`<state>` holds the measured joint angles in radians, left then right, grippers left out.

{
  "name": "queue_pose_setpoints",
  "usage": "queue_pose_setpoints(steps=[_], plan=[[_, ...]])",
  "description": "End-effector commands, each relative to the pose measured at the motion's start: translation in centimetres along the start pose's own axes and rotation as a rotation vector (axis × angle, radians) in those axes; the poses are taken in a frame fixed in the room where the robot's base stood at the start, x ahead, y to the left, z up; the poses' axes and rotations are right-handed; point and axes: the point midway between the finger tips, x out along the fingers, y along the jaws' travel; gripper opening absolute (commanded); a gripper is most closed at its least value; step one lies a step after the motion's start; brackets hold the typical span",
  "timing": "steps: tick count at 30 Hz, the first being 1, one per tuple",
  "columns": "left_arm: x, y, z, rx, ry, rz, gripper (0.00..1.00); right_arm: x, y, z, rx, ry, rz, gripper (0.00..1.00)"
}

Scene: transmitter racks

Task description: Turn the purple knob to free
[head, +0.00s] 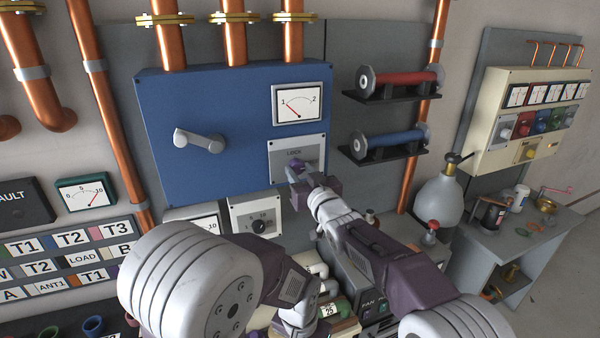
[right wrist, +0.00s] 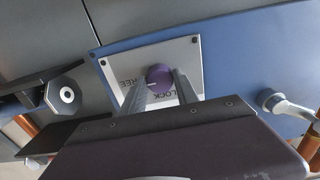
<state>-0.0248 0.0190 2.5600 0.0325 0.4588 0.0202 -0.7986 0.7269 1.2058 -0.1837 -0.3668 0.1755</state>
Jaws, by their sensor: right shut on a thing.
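The purple knob (head: 296,164) sits on a light plate (head: 283,151) at the lower right of the blue panel (head: 210,105). In the right wrist view the knob (right wrist: 159,75) is round, with a small pale mark on its lower left side. The plate (right wrist: 185,55) reads LOCK below the knob and FREE, partly hidden, to its left. My right gripper (head: 304,175) is at the plate, and its fingers (right wrist: 160,82) are shut on the knob from both sides. My left arm shows at the bottom of the head view, but its gripper cannot be made out.
A grey lever handle (head: 200,139) is on the blue panel, left of the plate, below and left of a gauge (head: 298,104). Red (head: 402,79) and blue (head: 392,138) cylinders sit on brackets to the right. A grey bottle (head: 438,195) stands farther right.

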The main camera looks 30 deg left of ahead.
Motion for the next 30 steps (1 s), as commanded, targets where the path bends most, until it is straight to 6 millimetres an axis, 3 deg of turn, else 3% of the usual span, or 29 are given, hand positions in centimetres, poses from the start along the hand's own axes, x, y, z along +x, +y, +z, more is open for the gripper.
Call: queue_pose_setpoints(steps=[14, 15, 17, 26, 30], plan=[[0.0, 0.0, 0.0, 0.0, 0.0, 0.0, 0.36, 0.0, 0.0, 0.0, 0.014, 0.001, 0.0, 0.0], [0.0, 0.0, 0.0, 0.0, 0.0, 0.0, 0.36, 0.0, 0.0, 0.0, 0.014, 0.001, 0.0, 0.45], [0.0, 0.0, 0.0, 0.0, 0.0, 0.0, 0.36, 0.0, 0.0, 0.0, 0.013, 0.001, 0.0, 0.58], [0.1, 0.0, 0.0, 0.0, 0.0, 0.0, 0.36, -0.1, 0.0, 0.0, 0.012, 0.001, 0.0, 0.58], [1.2, 0.0, 0.1, 0.0, 0.0, 0.0, 0.36, -1.2, 0.0, 0.2, 0.011, 0.003, 0.0, 0.58]])
